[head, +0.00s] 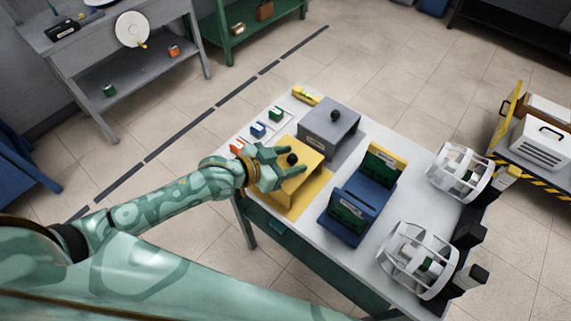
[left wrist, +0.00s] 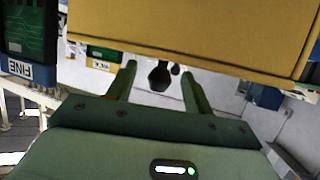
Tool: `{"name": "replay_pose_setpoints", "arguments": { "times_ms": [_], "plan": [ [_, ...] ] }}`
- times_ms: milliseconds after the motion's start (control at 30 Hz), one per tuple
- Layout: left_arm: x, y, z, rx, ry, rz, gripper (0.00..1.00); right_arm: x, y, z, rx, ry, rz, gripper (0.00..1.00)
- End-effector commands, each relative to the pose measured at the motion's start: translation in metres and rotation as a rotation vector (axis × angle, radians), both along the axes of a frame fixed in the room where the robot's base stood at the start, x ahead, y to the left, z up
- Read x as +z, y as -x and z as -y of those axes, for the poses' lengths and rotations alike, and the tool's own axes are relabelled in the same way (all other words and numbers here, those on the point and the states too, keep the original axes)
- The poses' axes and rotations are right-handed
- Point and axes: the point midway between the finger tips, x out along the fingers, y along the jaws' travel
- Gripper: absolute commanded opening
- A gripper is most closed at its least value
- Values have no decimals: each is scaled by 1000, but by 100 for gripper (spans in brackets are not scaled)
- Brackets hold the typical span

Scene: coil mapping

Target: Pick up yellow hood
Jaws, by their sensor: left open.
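The yellow hood (head: 312,153) stands on the near left part of the white table, with a round black knob (head: 292,159) on its top. My left gripper (head: 293,160) reaches in from the left over the hood, its two fingers open on either side of the knob. In the left wrist view the hood is a broad yellow face (left wrist: 190,35) across the top, and the dark knob (left wrist: 160,76) shows between the open fingers. Whether a finger touches the knob is unclear. My right gripper is out of view.
A grey hood (head: 330,122) with a black knob stands right behind the yellow one. A blue holder with green boards (head: 365,195) is to the right. Small coloured blocks (head: 258,130) line the left edge. White cage-like coils (head: 418,258) stand at the right.

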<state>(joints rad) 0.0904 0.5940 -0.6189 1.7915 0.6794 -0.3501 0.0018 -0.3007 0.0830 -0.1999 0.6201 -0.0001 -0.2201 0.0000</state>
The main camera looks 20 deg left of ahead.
Motion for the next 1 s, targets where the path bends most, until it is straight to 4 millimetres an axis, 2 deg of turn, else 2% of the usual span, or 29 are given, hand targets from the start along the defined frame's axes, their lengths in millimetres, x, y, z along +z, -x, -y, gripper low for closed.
{"name": "replay_pose_setpoints", "arguments": {
  "times_ms": [167, 200, 367, 667, 767, 1000],
  "plan": [
    [0, 0, 0, 0, 0, 0, 51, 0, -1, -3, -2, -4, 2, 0],
    [0, 0, 0, 0, 0, 0, 46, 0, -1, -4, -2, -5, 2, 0],
    [0, 0, 0, 0, 0, 0, 1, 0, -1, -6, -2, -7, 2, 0],
    [3, 0, 0, 0, 1, 1, 0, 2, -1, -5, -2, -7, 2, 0],
    [17, 0, 0, -1, 0, 4, 0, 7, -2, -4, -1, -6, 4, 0],
    [72, -1, 0, -1, 2, 6, 0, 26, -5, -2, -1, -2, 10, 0]
  ]
}}
